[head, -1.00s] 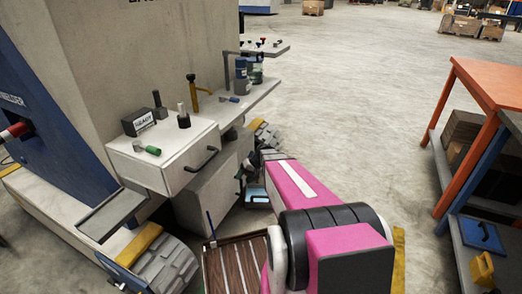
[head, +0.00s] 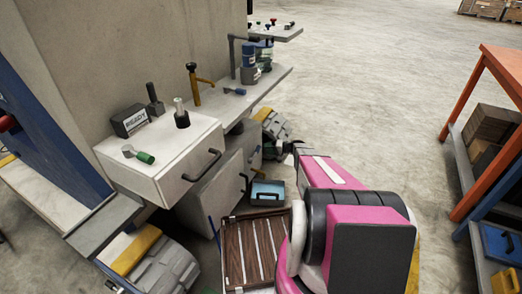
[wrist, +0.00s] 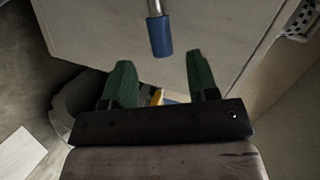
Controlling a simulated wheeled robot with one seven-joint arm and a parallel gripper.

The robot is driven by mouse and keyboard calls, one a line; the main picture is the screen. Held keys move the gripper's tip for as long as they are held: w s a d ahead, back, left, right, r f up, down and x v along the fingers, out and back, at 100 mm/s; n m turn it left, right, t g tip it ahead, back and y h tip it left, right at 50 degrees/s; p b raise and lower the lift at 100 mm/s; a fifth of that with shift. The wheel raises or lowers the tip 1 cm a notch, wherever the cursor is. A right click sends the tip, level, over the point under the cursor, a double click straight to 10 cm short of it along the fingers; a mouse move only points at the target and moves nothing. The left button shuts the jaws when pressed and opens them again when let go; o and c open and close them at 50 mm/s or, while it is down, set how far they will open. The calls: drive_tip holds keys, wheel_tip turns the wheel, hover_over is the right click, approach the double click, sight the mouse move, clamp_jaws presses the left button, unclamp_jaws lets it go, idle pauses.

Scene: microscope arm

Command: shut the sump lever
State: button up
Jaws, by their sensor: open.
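A lever with a blue grip (wrist: 161,36) and a bright metal rod shows at the top of the wrist view, against a pale panel (wrist: 100,35). I take it for the sump lever; no label on it is readable. My gripper (wrist: 159,66) is open, its two green fingers apart and nothing held between them. The blue grip lies beyond the fingertips, roughly centred between them in the picture; I see no contact. In the head view my gripper (head: 276,149) is small and dark beside the machine's lower cabinet, and the lever cannot be clearly made out there.
A drawer (head: 165,165) and a lower cabinet (head: 215,195) with dark handles stand left of my arm. A shelf (head: 250,98) with bottles juts out above. A blue box (head: 267,193) and a slatted wooden tray (head: 233,255) lie low nearby. An orange bench (head: 489,130) stands right; open floor lies between.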

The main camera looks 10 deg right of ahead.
sight(256, 154)
drive_tip(key=shift+x, duration=2.75)
drive_tip(key=shift+c, duration=0.3)
clamp_jaws()
